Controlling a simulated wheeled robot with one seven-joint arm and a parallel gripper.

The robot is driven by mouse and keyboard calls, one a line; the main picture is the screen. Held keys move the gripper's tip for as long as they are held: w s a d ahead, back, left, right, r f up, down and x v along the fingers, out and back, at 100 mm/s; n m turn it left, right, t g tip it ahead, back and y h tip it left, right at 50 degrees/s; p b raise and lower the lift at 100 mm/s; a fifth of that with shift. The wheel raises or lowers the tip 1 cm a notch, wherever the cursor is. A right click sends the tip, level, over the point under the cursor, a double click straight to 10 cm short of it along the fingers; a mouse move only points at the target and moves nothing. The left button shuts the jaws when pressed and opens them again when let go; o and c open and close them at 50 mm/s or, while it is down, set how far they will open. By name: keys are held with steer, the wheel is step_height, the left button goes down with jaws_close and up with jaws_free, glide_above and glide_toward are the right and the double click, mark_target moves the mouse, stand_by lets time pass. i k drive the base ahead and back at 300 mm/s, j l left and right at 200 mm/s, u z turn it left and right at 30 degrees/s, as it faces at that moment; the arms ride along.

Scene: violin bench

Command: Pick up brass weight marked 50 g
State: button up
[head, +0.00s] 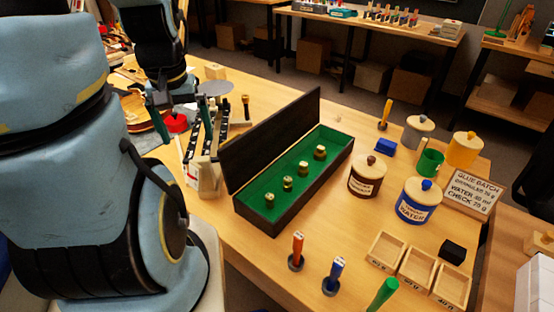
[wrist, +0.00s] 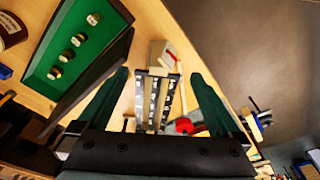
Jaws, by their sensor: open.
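Several brass weights stand in a row in the green-lined black box (head: 284,214). In the head view they run from the near one (head: 269,200) to the far, larger one (head: 320,153). I cannot read their marks, so I cannot tell which is 50 g. The box also shows at upper left in the wrist view (wrist: 112,48), with its weights, one of them here (wrist: 78,40). My gripper (head: 181,122) is open and empty, left of the box and behind its raised lid, above a rack of black-and-white strips. Its two fingers straddle the rack in the wrist view (wrist: 160,78).
The box's raised lid (head: 270,130) stands between my gripper and the weights. The rack (head: 205,160) and a red object (head: 176,123) lie below my gripper.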

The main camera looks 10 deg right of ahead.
mark_target(286, 186)
steer(key=j+z, duration=0.75)
steer(key=i+j, duration=0.05)
